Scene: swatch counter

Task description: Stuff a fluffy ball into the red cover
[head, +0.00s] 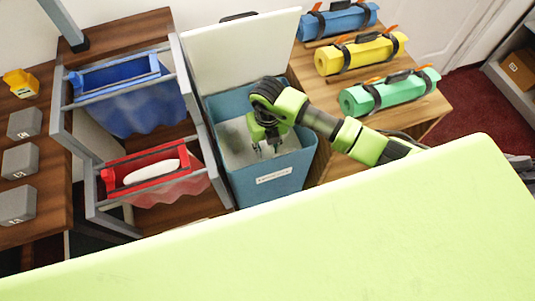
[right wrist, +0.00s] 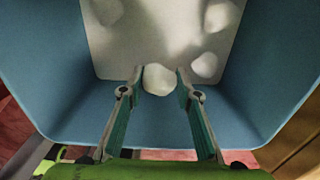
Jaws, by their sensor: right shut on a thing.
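The red cover (head: 190,187) hangs open in a grey rack, held by a red frame at its mouth. A white elongated shape (head: 152,170) shows in its opening. My right gripper (head: 268,148) reaches down into the blue bin (head: 268,190), to the right of the red cover. In the right wrist view, the gripper is shut on a white fluffy ball (right wrist: 159,79) between its fingertips. Several other white balls (right wrist: 218,17) lie on the pale bin floor beyond it. My left gripper is not in view.
The bin's white lid (head: 240,50) stands open behind it. A blue cover (head: 135,105) hangs behind the red one. Rolled mats (head: 362,54) lie on a wooden top at the right. Grey blocks (head: 20,162) and a yellow item (head: 20,84) are at the left.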

